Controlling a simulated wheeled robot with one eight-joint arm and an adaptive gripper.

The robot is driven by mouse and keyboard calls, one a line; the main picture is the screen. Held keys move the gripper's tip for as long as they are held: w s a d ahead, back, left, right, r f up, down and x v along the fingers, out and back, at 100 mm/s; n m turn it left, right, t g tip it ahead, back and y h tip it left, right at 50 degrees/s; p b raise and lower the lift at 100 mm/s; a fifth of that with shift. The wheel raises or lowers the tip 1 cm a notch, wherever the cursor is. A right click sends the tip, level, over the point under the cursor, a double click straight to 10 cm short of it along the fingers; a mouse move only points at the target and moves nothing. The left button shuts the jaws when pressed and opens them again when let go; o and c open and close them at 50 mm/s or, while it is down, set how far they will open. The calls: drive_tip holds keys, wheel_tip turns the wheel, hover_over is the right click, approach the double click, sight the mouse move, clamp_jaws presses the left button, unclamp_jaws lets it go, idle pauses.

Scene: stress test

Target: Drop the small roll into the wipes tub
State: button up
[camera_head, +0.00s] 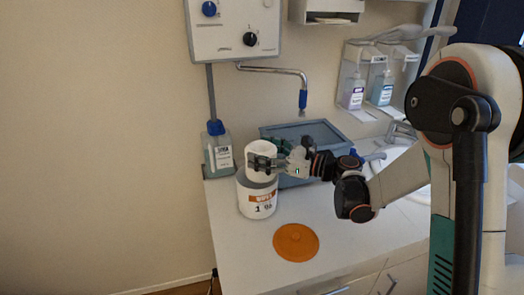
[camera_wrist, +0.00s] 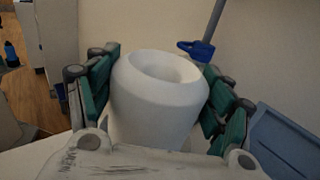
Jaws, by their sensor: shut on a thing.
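The small white roll (camera_wrist: 158,98) stands between the green finger pads of my gripper (camera_wrist: 160,95) in the wrist view, its hollow end facing up. In the head view the roll (camera_head: 261,150) is over the mouth of the wipes tub (camera_head: 257,200), a white cylinder with an orange label. My gripper (camera_head: 268,163) is shut on the roll from the right. The roll's lower end and the tub's rim overlap in the head view, so I cannot tell how far the roll is inside. The tub does not show clearly in the wrist view.
An orange lid (camera_head: 296,242) lies flat on the white counter in front of the tub. A blue-capped bottle (camera_head: 217,152) stands close behind the tub at left. A blue-grey bin (camera_head: 318,132) stands behind my gripper, and it also shows in the wrist view (camera_wrist: 285,140).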

drive_tip(key=o, duration=1.3)
drive_tip(key=shift+c, duration=0.2)
drive_tip(key=v, duration=1.2)
